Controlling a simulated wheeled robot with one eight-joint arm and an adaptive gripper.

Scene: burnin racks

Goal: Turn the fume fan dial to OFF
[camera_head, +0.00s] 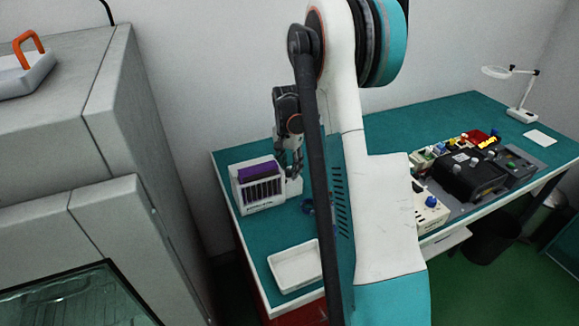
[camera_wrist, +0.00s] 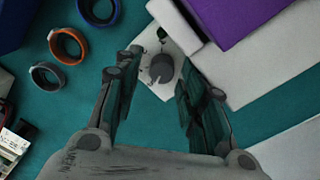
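In the wrist view this panel (camera_wrist: 187,37) carries a round grey dial (camera_wrist: 161,68). The dial's markings are too small to read. My gripper (camera_wrist: 160,60) is open, with one finger on each side of the dial in the picture. I cannot tell whether either finger touches it. In the head view my gripper (camera_head: 289,165) points down beside the fan, and the dial is hidden.
A white tray (camera_head: 294,283) lies near the bench's front. Blue, orange and grey rings (camera_wrist: 68,46) lie left of the panel. Black equipment (camera_head: 468,177) and small parts fill the bench's right side. A magnifier lamp (camera_head: 521,112) stands farther back. A grey cabinet (camera_head: 150,150) stands left.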

